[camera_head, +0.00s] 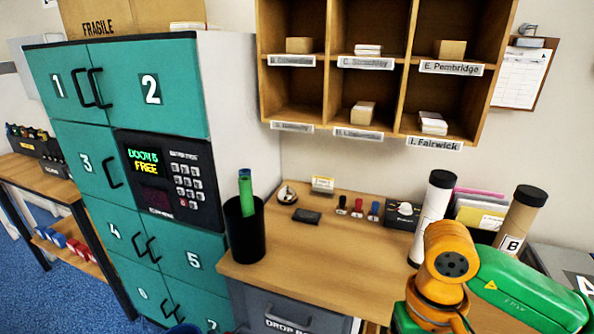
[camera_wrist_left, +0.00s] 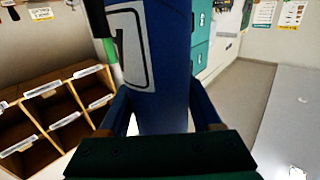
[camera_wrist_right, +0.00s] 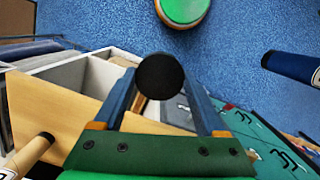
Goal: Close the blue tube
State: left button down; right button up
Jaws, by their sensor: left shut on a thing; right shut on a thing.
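The blue tube (camera_wrist_left: 160,60), with a white label, stands between the fingers of my left gripper (camera_wrist_left: 165,120), which is shut on it. In the right wrist view, part of the blue tube (camera_wrist_right: 293,67) enters from the right edge, its end towards the middle; whether that end is open cannot be told. My right gripper (camera_wrist_right: 165,105) is shut on a round black cap (camera_wrist_right: 160,76). The cap and the tube are apart, with blue floor showing between them. In the head view, neither gripper's fingertips are seen; my right arm shows at the lower right.
A white tube (camera_head: 432,215) with a black cap and a brown tube (camera_head: 517,218) marked B stand at the desk's right. A black bin (camera_head: 245,235) holds a green tube (camera_head: 246,195). Teal lockers (camera_head: 175,110) stand left; wooden pigeonholes (camera_head: 388,15) hang above. The desk (camera_head: 330,262) has clear room in front.

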pick_arm(q)
jog(key=s+d+f+m+t+h, duration=0.1)
jog(key=s+d+m+h, duration=0.1)
jog(key=d+m+h, duration=0.6)
jog(key=d+h, duration=0.3)
jog(key=h, duration=0.1)
jog(key=shift+d+f+t+h, duration=0.15)
jog(key=shift+d+t+h, duration=0.15)
jog(key=shift+t, duration=0.1)
jog(key=shift+a, duration=0.1)
pick_arm(e)
jog(key=s+a+r+m, duration=0.2)
jog(key=a+r+m, duration=0.2)
jog(key=a+r, duration=0.5)
jog(key=s+a+r+m+y, duration=0.1)
jog(key=s+a+r+m, duration=0.1)
jog(key=a+r+m, duration=0.3)
jog(key=a+r, duration=0.3)
jog(key=a, duration=0.3)
jog(key=shift+s+r+t, duration=0.2)
jog(key=shift+r+t, duration=0.1)
jog(key=shift+r, duration=0.05)
jog(key=shift+f, duration=2.05)
